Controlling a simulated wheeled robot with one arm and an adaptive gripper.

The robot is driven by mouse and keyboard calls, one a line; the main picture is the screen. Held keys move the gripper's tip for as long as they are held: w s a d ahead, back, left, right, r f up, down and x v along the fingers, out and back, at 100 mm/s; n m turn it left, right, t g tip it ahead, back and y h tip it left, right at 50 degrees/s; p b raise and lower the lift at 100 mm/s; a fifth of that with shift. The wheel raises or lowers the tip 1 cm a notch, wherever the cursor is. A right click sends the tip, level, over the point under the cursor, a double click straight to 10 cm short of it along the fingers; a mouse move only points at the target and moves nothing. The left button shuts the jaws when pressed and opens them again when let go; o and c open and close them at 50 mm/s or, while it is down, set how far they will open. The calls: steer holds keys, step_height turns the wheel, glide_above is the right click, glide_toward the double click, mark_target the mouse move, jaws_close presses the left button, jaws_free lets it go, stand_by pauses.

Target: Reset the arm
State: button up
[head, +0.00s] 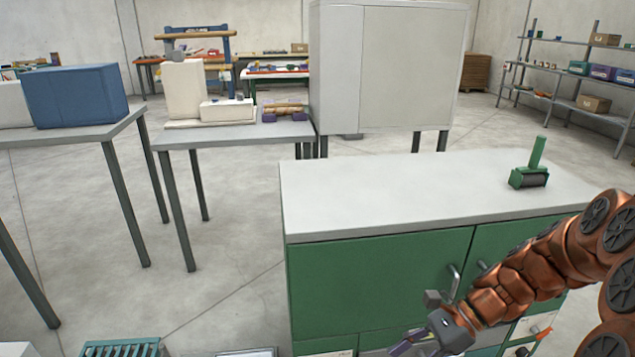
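My arm comes in from the right edge in the head view, its copper-coloured links reaching down and left in front of the green cabinet (380,285). My gripper (412,348) is at the bottom of the picture, low in front of the cabinet's doors and drawers. It points down and to the left. Its fingertips are small and close to the lower edge, so I cannot tell whether they are open or shut. I see no object clearly held in it.
A green roller tool (529,174) stands on the cabinet's otherwise bare grey top (400,195). A table with a white machine (185,92), a table with a blue box (80,96) and a large grey cabinet (410,65) stand behind. A teal crate (120,348) is bottom left.

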steer(key=s+d+r+n+h+p, duration=0.1)
steer(key=s+r+n+h+p, duration=0.4)
steer(key=s+r+n+p, duration=0.3)
steer(key=s+r+n+h+p, duration=0.5)
steer(key=s+r+n+p, duration=0.3)
steer(key=r, duration=0.8)
steer(key=shift+s+d+r+n+t+p, duration=0.35)
steer(key=shift+s+p, duration=0.5)
steer(key=shift+s, duration=0.35)
